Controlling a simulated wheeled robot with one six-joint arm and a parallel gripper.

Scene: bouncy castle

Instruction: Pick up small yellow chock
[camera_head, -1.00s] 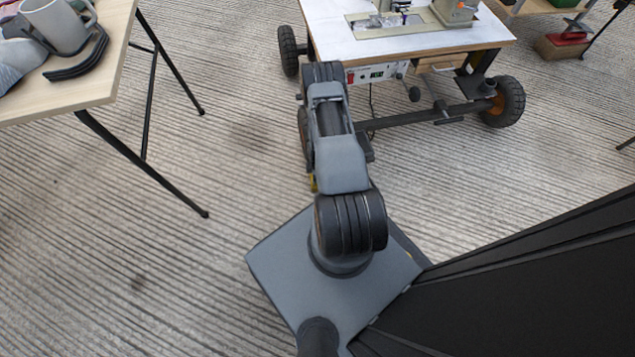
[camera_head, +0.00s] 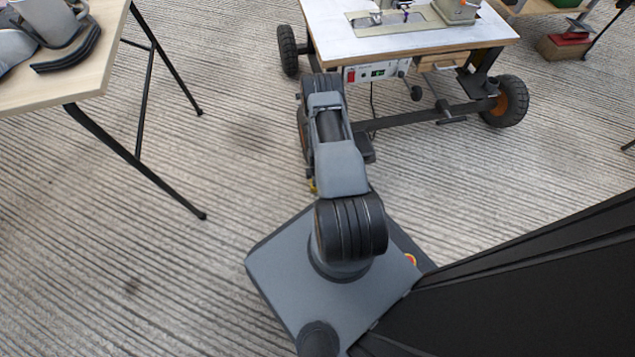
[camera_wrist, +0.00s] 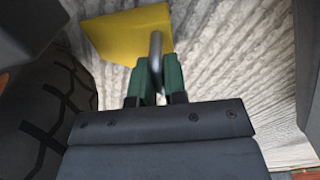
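The small yellow chock (camera_wrist: 128,34) is at the top of the wrist view, a flat yellow piece with a grey metal handle. My gripper (camera_wrist: 156,80) has green fingertips on both sides of that handle and looks shut on it, with no clear gap. The yellow body lies just beyond the fingertips, over the grooved floor; I cannot tell whether it touches the floor. In the head view only a sliver of the chock (camera_head: 311,186) shows beside my arm, and my arm hides the gripper.
A wheeled sewing-machine cart (camera_head: 425,45) stands ahead, its black tyre (camera_wrist: 45,110) close on the left in the wrist view. A wooden table (camera_head: 100,75) with a mug (camera_head: 48,20) is at the left. The grooved floor between is clear.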

